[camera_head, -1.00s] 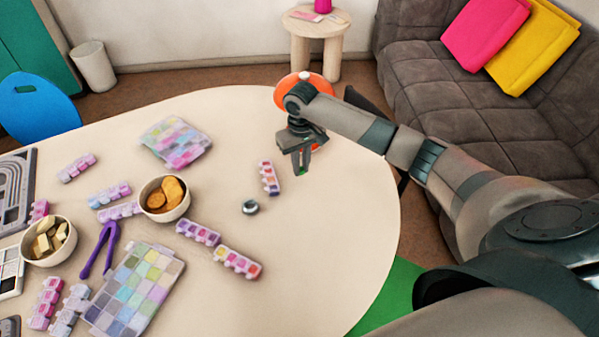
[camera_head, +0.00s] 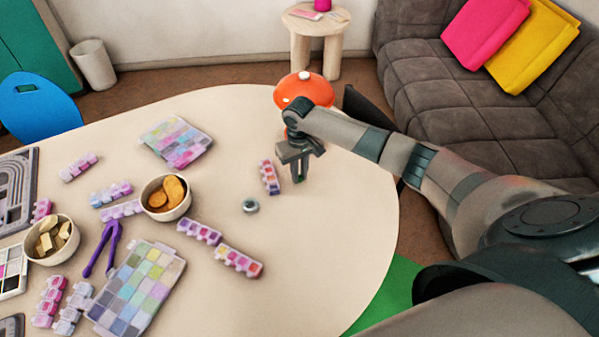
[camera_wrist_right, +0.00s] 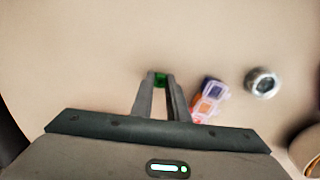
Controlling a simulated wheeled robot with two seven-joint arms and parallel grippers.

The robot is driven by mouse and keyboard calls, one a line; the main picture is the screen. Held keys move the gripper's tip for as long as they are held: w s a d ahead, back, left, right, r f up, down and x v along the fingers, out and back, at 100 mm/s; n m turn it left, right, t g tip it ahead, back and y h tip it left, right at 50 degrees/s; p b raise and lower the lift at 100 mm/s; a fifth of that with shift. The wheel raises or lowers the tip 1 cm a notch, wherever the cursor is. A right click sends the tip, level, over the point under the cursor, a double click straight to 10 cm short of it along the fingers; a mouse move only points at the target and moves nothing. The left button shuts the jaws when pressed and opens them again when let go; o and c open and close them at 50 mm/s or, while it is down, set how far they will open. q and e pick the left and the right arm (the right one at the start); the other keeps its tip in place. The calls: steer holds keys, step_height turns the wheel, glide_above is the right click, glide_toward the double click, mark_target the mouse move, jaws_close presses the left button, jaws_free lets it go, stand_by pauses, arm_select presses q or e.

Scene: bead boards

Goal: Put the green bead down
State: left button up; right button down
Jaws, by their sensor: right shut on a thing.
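The green bead (camera_wrist_right: 160,79) shows between the fingertips of my right gripper (camera_wrist_right: 160,84) in the right wrist view, against the bare cream tabletop. In the head view my right gripper (camera_head: 299,178) points down at the right part of the table (camera_head: 330,240), just right of a small pink and purple bead strip. The bead is too small to make out in the head view. I cannot tell whether it touches the tabletop. My left gripper is not in view.
The small bead strip (camera_head: 270,177) and a round metal piece (camera_head: 251,206) lie close on the left. A bowl of orange-brown pieces (camera_head: 166,197) and several bead boxes are farther left. The table right of the gripper is clear. An orange mushroom-like object (camera_head: 303,92) is behind.

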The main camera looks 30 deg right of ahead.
steer(key=shift+f, duration=0.15)
steer(key=c, duration=1.7)
jaws_free()
step_height(320, 180, up, 12)
steer(key=shift+r+b, duration=0.2)
steer(key=shift+b, duration=0.7)
steer(key=shift+o, duration=0.6)
